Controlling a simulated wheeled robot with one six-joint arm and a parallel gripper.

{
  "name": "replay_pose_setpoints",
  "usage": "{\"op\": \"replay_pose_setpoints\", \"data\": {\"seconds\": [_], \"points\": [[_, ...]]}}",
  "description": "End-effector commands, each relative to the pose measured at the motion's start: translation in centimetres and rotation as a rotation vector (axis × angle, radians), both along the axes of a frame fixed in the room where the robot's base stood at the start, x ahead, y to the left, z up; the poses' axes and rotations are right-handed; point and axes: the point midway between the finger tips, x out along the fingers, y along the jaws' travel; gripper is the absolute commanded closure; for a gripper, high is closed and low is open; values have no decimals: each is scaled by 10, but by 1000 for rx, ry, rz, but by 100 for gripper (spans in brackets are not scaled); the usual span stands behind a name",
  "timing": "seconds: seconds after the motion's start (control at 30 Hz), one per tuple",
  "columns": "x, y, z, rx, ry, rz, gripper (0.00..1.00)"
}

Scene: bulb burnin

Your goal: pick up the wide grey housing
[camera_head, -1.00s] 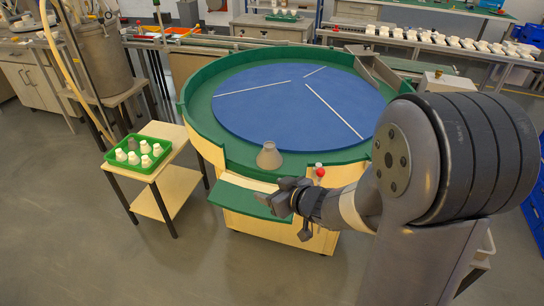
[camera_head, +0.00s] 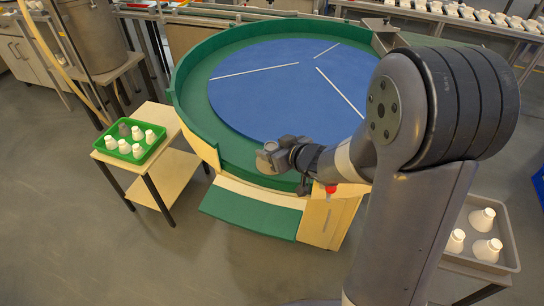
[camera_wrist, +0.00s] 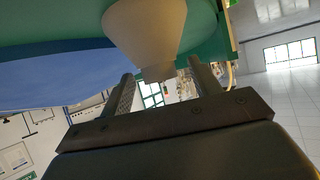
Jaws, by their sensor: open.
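The wide grey housing (camera_wrist: 147,28) shows large in the wrist view, a pale grey cone at the top of the picture with its narrow end towards my gripper. My gripper (camera_wrist: 162,78) is open. Its two fingers stand on either side of the narrow end in that view, with gaps visible on both sides. In the head view my gripper (camera_head: 267,158) is at the front rim of the round table, and it largely hides the housing there. I cannot tell whether the fingers reach fully around it.
The round table (camera_head: 186,105) has a green rim and a blue disc. A green tray (camera_head: 107,149) with several white housings and a grey one stands on a side table at left. A grey bin (camera_head: 511,254) with white housings is at right. Floor at front left is clear.

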Motion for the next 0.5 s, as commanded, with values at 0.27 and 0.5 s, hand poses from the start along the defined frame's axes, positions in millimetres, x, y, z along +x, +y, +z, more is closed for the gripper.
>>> {"op": "replay_pose_setpoints", "data": {"seconds": [0.27,0.5], "points": [[24,18,-14,0,0,1,41],[25,18,-14,-1,1,0,42]]}}
